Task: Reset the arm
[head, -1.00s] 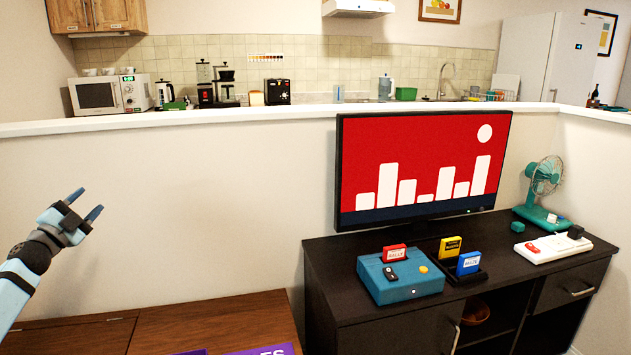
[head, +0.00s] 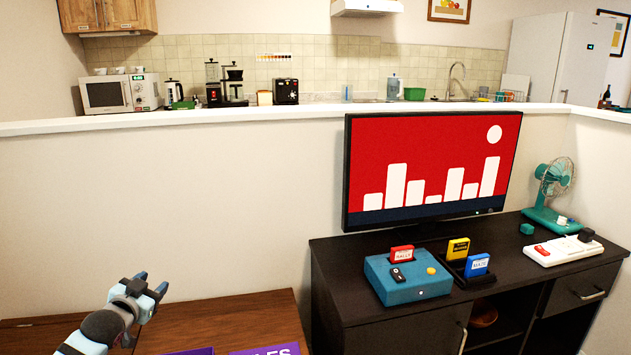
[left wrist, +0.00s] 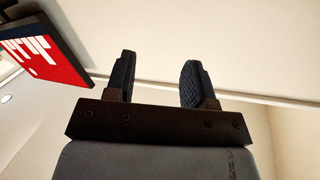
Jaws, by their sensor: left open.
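My left gripper (head: 151,286) is at the lower left of the head view, above the brown wooden cabinet top and in front of the white half wall. In the left wrist view its two dark padded fingers (left wrist: 158,80) stand apart with nothing between them. It is open and empty and touches nothing that I can see. My right gripper is not in view.
A dark sideboard (head: 340,265) stands to the right with a teal console (head: 415,290), cartridges (head: 477,264), a screen (head: 430,170), a power strip (head: 563,251) and a fan (head: 555,190). The wooden top (head: 240,310) has purple items at its front edge.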

